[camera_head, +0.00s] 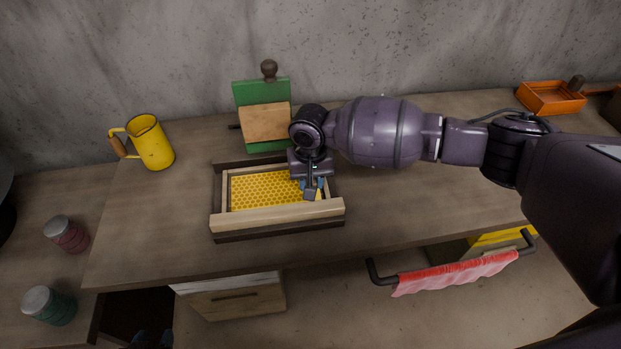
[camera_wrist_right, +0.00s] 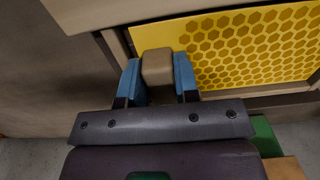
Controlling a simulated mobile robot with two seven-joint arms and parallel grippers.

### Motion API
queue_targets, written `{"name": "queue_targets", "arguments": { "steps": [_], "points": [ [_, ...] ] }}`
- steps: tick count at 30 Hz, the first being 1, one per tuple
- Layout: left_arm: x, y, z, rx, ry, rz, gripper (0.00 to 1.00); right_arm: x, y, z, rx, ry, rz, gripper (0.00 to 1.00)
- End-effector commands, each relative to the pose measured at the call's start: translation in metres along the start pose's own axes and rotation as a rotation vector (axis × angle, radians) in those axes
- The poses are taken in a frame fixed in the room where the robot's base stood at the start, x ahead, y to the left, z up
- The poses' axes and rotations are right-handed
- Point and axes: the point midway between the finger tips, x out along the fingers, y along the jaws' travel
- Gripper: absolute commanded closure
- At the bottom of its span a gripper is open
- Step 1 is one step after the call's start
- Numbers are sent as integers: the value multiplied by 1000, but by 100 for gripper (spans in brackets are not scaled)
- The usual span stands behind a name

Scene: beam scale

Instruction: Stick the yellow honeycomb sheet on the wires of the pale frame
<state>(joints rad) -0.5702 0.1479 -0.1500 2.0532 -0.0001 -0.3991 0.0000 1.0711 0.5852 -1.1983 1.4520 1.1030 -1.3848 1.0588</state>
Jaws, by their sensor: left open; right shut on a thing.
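The yellow honeycomb sheet (camera_head: 258,189) lies inside the pale frame (camera_head: 275,217); it also shows in the right wrist view (camera_wrist_right: 235,45). The frame sits in a dark holder (camera_head: 280,234) on the bench. My right gripper (camera_head: 312,186) is over the right part of the sheet. It is shut on a small brown block (camera_wrist_right: 157,66), which stands between its blue fingers (camera_wrist_right: 158,80). I cannot tell whether the block touches the sheet. The wires are hidden. My left gripper (camera_head: 150,339) is open, only partly in view at the bottom edge of the head view.
A green and wooden stand (camera_head: 262,105) is just behind the frame. A yellow mug (camera_head: 150,143) stands at the left and an orange tray (camera_head: 550,97) at the back right. Two jars (camera_head: 66,234) are at lower left. A red towel (camera_head: 455,275) hangs on a front rail.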

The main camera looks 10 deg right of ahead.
Motion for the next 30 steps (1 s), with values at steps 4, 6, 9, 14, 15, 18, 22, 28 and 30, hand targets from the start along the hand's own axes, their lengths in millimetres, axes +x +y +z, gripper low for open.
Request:
{"name": "queue_targets", "arguments": {
  "steps": [4,6,9,14,15,18,22,28,30],
  "points": [
    [0,0,1,-3,-2,-1,57,-1,0,0,0,1,-1,60],
    [-1,1,1,-4,-2,-1,57,-1,0,0,0,1,-1,50],
    [-1,1,1,-4,-2,-1,57,-1,0,0,0,1,0,41],
    [0,1,1,-4,-2,-1,57,0,0,0,0,0,1,41],
    [0,1,1,-4,-2,-1,57,0,0,0,0,0,1,41],
    [-1,0,-1,-4,1,-1,57,-4,0,0,1,1,0,41],
    [-3,0,-7,-4,9,-2,57,-20,0,-1,0,4,-1,41],
    [-6,-2,-16,-4,22,-4,57,-57,0,-1,0,6,-2,41],
    [-8,-2,-17,-4,23,-5,57,-70,0,-1,0,6,-1,41]
  ]
}}
